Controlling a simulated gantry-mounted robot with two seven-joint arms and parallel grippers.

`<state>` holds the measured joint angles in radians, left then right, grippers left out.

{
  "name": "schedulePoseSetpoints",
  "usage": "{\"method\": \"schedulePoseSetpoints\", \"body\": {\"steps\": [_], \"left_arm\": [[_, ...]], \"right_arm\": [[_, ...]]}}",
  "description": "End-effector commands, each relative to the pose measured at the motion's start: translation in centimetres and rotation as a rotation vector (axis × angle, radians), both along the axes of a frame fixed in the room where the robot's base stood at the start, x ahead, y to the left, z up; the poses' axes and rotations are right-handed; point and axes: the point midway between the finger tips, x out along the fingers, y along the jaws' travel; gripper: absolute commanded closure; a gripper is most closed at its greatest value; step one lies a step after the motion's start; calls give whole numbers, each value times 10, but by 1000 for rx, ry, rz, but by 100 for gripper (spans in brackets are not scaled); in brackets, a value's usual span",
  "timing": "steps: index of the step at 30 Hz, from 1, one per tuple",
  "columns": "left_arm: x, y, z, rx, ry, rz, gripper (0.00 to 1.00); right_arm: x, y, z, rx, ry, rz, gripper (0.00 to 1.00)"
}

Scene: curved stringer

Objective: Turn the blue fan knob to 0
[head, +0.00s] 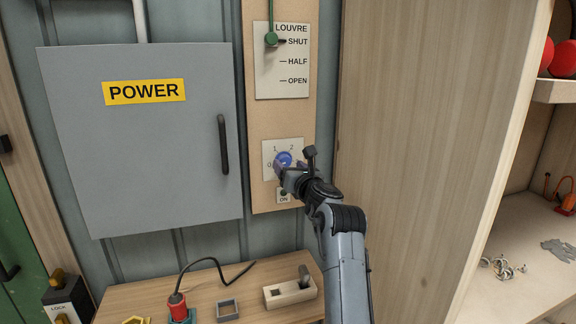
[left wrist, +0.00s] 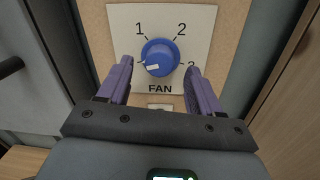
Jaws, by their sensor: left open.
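The blue fan knob (head: 284,158) sits on a white dial plate (head: 268,147) on the wooden panel. In the left wrist view the knob (left wrist: 160,56) shows a white mark on its lower left side, pointing left and slightly down. The numbers 1 and 2 show above it and a 3 is partly hidden by the right finger. A 0 shows left of the knob in the head view. My left gripper (left wrist: 159,72) is open, its purple fingers on either side of the knob with gaps visible. I cannot tell how far the fingertips are from the plate. My right gripper is out of view.
Below the dial is a small ON switch (head: 284,195). Above is the louvre lever (head: 271,39), at SHUT. A grey POWER cabinet (head: 150,140) with a black handle is left. A tall wooden side panel (head: 420,120) stands close right. A bench (head: 245,295) lies below.

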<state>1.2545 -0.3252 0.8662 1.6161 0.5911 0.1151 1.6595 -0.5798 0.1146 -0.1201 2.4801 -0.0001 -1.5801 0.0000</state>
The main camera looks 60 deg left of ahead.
Motion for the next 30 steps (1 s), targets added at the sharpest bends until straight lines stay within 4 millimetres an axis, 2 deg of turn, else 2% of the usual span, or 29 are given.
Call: {"method": "schedulePoseSetpoints", "body": {"steps": [6,15,21,30], "left_arm": [[-8,-39,-2,0,1,-1,36],[-15,-71,-4,1,1,1,36],[-17,-84,-5,0,0,0,36],[-18,-87,-5,-1,-1,0,36]], "right_arm": [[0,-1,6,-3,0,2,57],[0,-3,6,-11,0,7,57],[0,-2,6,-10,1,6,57],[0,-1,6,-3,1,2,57]]}}
